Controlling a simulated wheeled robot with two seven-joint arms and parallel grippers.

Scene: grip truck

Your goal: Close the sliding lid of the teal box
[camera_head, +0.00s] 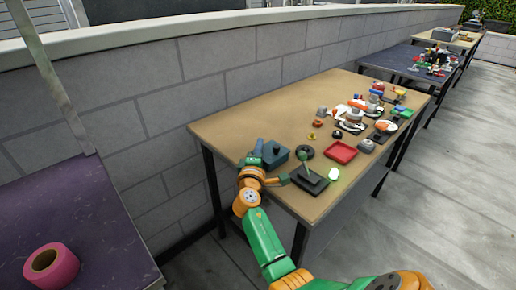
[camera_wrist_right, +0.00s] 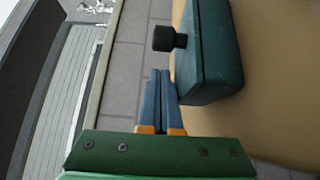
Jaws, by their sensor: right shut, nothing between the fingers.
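The teal box (camera_head: 275,154) sits near the left edge of the tan table, and it fills the upper right of the right wrist view (camera_wrist_right: 212,55). A black knob (camera_wrist_right: 168,38) sticks out from its side. My right gripper (camera_head: 258,147) is at the box's left side in the head view. In the right wrist view its blue fingers (camera_wrist_right: 161,76) are together and empty, beside the box and just below the knob. I cannot tell from these views whether they touch the box, or how far the lid is slid. My left gripper is not in view.
A grey block wall (camera_head: 130,110) runs behind. A pink tape roll (camera_head: 51,266) lies on a dark table at left.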

